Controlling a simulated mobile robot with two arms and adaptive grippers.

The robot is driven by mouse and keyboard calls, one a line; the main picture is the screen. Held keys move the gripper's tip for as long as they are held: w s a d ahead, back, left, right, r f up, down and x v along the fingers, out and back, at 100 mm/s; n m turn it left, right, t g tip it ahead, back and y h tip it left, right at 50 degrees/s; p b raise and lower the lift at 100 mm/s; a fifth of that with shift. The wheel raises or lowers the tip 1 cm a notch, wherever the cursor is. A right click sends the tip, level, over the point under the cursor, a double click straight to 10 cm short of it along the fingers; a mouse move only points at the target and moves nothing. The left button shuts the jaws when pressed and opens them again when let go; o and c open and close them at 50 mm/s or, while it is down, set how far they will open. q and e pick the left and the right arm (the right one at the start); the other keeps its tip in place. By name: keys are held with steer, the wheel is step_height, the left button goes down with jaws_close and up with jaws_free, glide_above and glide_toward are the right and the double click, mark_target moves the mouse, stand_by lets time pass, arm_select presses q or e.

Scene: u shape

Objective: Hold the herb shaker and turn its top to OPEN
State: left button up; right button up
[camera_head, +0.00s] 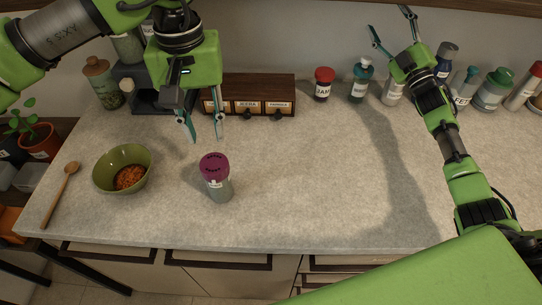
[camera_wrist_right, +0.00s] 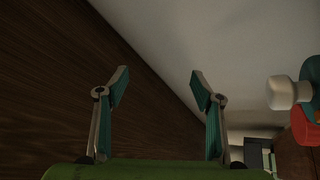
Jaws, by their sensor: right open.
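The herb shaker (camera_head: 217,186) stands upright on the counter, left of the middle in the head view. It has a grey body with a white label and a purple top (camera_head: 214,166); the print on the top is too small to read. My left gripper (camera_head: 205,138) points down with its fingers apart, above and behind the shaker in the picture, not touching it. My right gripper (camera_head: 388,18) is raised at the upper right, far from the shaker. Its fingers are spread and empty, as the right wrist view also shows (camera_wrist_right: 160,75).
A green bowl (camera_head: 103,177) with orange contents and a wooden spoon (camera_head: 60,194) lie left of the shaker. A wooden drawer box (camera_head: 262,88), a red-capped jar (camera_head: 323,86) and several bottles line the back. The counter (camera_head: 310,180) right of the shaker is clear.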

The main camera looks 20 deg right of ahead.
mark_target(218, 180)
steer(key=w+a+f+n+g+y, duration=0.1)
steer(key=w+a+n+g+y, duration=0.15)
steer(key=a+n, duration=0.5)
steer(key=w+a+f+n+g+y, duration=0.1)
steer(key=w+a+n+g+y, duration=0.15)
steer(key=a+n, duration=0.5)
steer(key=a+f+n+g+y, duration=0.4)
steer(key=a+f+n, duration=0.2)
steer(key=a+n, duration=0.45)
steer(key=s+a+f+n+g+y, duration=0.2)
steer(key=s+a+f+n+g, duration=0.2)
steer(key=s, duration=0.4)
steer(key=s+a+f+n+g+y, duration=0.2)
steer(key=s+a+f+n+g, duration=0.2)
steer(key=s+n+g, duration=0.3)
steer(key=s+a+f+n+g+y, duration=0.2)
steer(key=s+a+f+n+g, duration=0.3)
steer(key=s, duration=0.4)
steer(key=shift+s+f+n+g+y, duration=0.1)
steer(key=shift+s+n+g+y, duration=0.2)
steer(key=shift+n+g, duration=0.45)
steer(key=x, duration=1.3)
steer(key=shift+s+a, duration=0.1)
steer(key=shift+a, duration=0.2)
steer(key=shift+c, duration=0.4)
steer(key=c, duration=1.5)
steer(key=shift+c, duration=0.2)
